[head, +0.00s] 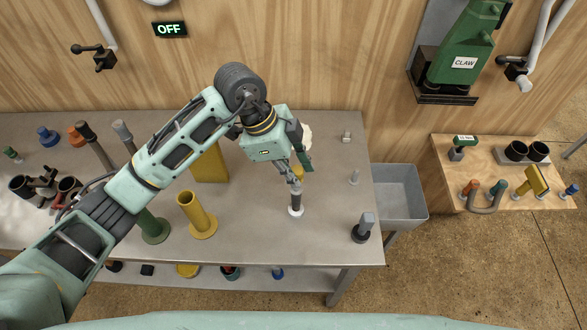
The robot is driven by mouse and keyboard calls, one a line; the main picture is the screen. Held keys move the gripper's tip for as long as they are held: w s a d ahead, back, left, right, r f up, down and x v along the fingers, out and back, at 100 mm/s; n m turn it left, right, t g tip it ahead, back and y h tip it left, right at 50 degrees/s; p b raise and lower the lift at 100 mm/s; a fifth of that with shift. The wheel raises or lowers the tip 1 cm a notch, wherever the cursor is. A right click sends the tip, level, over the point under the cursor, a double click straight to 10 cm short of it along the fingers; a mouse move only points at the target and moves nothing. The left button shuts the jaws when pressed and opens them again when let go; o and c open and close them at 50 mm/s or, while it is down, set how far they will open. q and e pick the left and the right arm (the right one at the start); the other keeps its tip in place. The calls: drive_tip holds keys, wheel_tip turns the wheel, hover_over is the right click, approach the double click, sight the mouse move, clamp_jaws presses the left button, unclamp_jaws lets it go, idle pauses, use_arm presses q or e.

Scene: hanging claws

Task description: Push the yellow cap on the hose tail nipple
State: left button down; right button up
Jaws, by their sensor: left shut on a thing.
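The yellow cap (299,173) is small and partly hidden by the fingers of my left gripper (296,178). The gripper points down and is shut on the cap. Directly below stands an upright dark fitting with a pale base (296,211), which looks like the hose tail nipple, on the grey metal table (265,240). The cap is at or just over its top; I cannot tell whether they touch. My right gripper is not in view.
A yellow tube on a flange (197,214) and a green flanged piece (154,229) stand left of the nipple. A dark-based grey post (363,228) stands to the right. A grey bin (398,197) is beside the table. The table's front middle is clear.

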use_arm(q)
drive_tip(key=shift+f, duration=0.25)
idle(0.4)
drive_tip(key=shift+f+b, duration=0.9)
drive_tip(key=shift+f, duration=0.75)
drive_tip(key=c, duration=1.5)
unclamp_jaws()
drive_tip(key=shift+o, duration=0.2)
drive_tip(key=shift+r, duration=0.1)
